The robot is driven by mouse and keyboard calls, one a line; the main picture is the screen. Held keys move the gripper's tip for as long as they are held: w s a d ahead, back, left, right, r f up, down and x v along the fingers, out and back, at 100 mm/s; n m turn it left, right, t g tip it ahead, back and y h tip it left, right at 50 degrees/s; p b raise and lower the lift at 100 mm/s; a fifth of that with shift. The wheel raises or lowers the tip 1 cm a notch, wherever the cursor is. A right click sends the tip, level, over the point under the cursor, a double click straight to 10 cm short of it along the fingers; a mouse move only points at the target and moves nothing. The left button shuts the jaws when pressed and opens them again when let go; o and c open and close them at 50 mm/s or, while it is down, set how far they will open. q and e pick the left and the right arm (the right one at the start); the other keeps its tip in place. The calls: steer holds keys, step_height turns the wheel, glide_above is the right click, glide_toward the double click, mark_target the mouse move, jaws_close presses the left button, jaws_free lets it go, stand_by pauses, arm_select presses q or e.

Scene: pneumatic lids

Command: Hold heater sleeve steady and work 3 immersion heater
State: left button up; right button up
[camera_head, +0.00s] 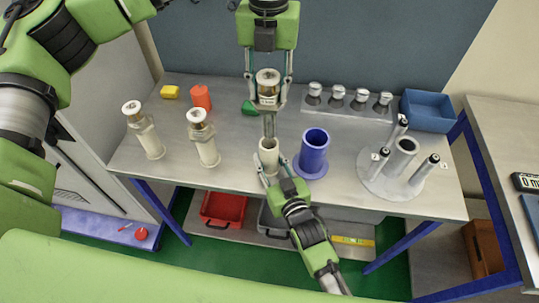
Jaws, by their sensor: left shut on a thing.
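My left gripper (268,98) points down and is shut on an immersion heater (267,77) with a pale round cap. Its grey rod hangs down over the cream heater sleeve (268,146), roughly in line with its mouth. I cannot tell whether the rod tip is inside. My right gripper (270,170) reaches up from below, its fingers around the sleeve, apparently shut on it; the contact is partly hidden. Two similar capped pieces stand upright at the left, one farther left (149,138) and one nearer (205,148).
A blue hollow cylinder (314,143) stands close right of the sleeve. Farther right are a grey round stand (384,186) with black-topped pieces, a rack (350,108) of capped pieces and a blue bin (428,111). Red (201,97), yellow (170,92) and green (249,108) items lie behind.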

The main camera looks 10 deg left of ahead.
mark_target(269, 75)
arm_select(q)
steer(key=shift+r, duration=1.95)
arm_select(e)
steer(key=shift+s+f, duration=0.1)
steer(key=shift+f, duration=0.35)
steer(key=o, duration=1.1)
arm_select(q)
steer(key=shift+w+f, duration=0.1)
steer(key=shift+w, duration=0.05)
arm_select(e)
steer(key=shift+r, duration=0.15)
steer(key=shift+w, duration=0.2)
steer(key=shift+s+r, duration=0.1)
steer(key=v, duration=1.2)
